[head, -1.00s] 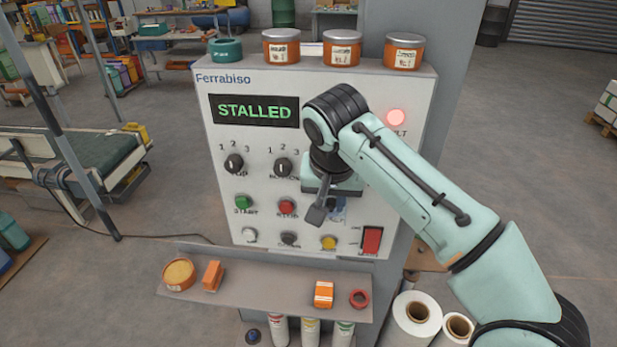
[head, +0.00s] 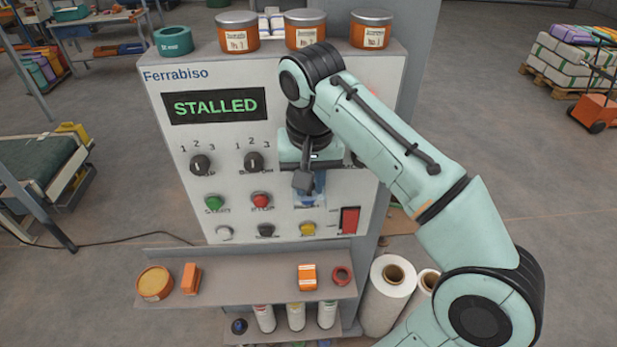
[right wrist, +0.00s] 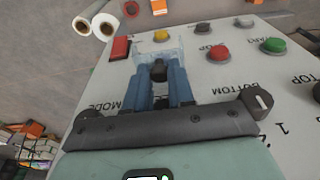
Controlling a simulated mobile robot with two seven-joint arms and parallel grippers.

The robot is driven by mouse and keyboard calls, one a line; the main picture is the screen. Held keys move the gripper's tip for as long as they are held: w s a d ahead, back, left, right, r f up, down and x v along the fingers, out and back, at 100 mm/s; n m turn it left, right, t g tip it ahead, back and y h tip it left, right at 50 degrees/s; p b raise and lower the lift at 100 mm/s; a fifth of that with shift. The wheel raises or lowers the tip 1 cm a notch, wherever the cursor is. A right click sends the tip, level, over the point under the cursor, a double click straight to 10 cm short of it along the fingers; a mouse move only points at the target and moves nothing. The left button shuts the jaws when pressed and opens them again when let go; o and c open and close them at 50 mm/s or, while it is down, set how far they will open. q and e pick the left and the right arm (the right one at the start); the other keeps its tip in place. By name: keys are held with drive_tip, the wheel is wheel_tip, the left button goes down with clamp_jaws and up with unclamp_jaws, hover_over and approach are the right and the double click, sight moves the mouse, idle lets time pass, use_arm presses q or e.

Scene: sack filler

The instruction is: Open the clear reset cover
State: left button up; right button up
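The clear reset cover (right wrist: 172,46) is a pale, see-through box on the panel. In the right wrist view it lies just beyond my right gripper (right wrist: 158,71). In the head view its bluish part (head: 316,193) shows beside and below the dark fingertips of my right gripper (head: 303,183). My left gripper is out of view.
The panel (head: 185,140) reads STALLED. A red stop button (head: 262,200), a yellow button (head: 307,229) and a red rocker switch (head: 349,220) are near the cover. A shelf (head: 235,278) with small items juts out below. Tins (head: 305,30) stand on top.

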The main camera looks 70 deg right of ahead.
sight(310, 198)
drive_tip(key=o, duration=0.4)
drive_tip(key=shift+c, duration=0.2)
use_arm(q)
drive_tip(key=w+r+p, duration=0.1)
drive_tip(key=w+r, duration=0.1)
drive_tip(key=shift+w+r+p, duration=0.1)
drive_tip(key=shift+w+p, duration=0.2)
drive_tip(key=shift+p, duration=0.05)
use_arm(e)
wheel_tip(310, 198, up, 7)
drive_tip(key=shift+s+a+r, duration=0.15)
drive_tip(key=shift+s+a, duration=0.05)
drive_tip(key=shift+a, duration=0.25)
